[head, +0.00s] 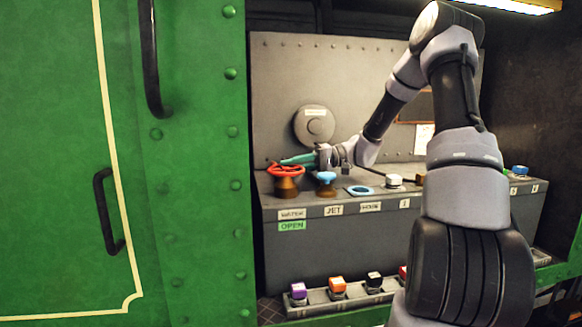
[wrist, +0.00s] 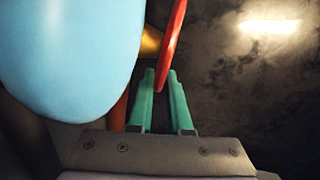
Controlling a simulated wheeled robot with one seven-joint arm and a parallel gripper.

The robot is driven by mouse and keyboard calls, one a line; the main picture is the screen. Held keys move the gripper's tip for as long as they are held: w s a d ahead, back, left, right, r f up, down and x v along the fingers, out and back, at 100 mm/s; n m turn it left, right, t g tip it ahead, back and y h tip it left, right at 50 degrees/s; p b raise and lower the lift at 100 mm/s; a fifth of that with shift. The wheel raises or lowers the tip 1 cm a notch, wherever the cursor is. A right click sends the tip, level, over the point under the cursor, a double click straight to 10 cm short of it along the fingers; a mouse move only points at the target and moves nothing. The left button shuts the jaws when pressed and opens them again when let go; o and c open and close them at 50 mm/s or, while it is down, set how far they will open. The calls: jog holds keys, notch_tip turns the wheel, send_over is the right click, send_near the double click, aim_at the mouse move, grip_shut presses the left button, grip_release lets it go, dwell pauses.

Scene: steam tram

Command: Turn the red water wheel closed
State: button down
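The red water wheel (head: 285,170) sits on a copper-brown base (head: 287,188) at the left end of the grey console, above a "WATER" label (head: 291,214) and a green "OPEN" sign (head: 291,226). My gripper (head: 286,161) reaches in from the right, its teal fingers at the wheel's far rim. In the wrist view the fingers (wrist: 161,74) stand apart, with the edge-on red rim (wrist: 173,40) running down between their tips. A narrow gap shows beside the rim, so they do not look clamped. Contact with one finger cannot be told.
A light blue knob (head: 326,178) above "JET" stands just right of the wheel; it looms large on the left of the wrist view (wrist: 75,55). A blue ring (head: 360,190) and white knob (head: 394,181) follow rightward. A green riveted wall (head: 190,200) bounds the left.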

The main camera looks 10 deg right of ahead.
jog(key=shift+s+d+m+t, duration=0.15)
jog(key=shift+d+m+t, duration=0.1)
jog(key=shift+m+t, duration=0.75)
jog(key=shift+n, duration=0.3)
jog(key=c, duration=0.9)
grip_release()
jog(key=shift+o, duration=0.2)
jog(key=d, duration=0.3)
jog(key=d+r, duration=0.1)
jog(key=d, duration=0.3)
jog(key=s+d, duration=0.1)
jog(key=d, duration=0.2)
jog(key=shift+d+r, duration=0.2)
jog(key=shift+d, duration=0.15)
jog(key=shift+c, duration=0.3)
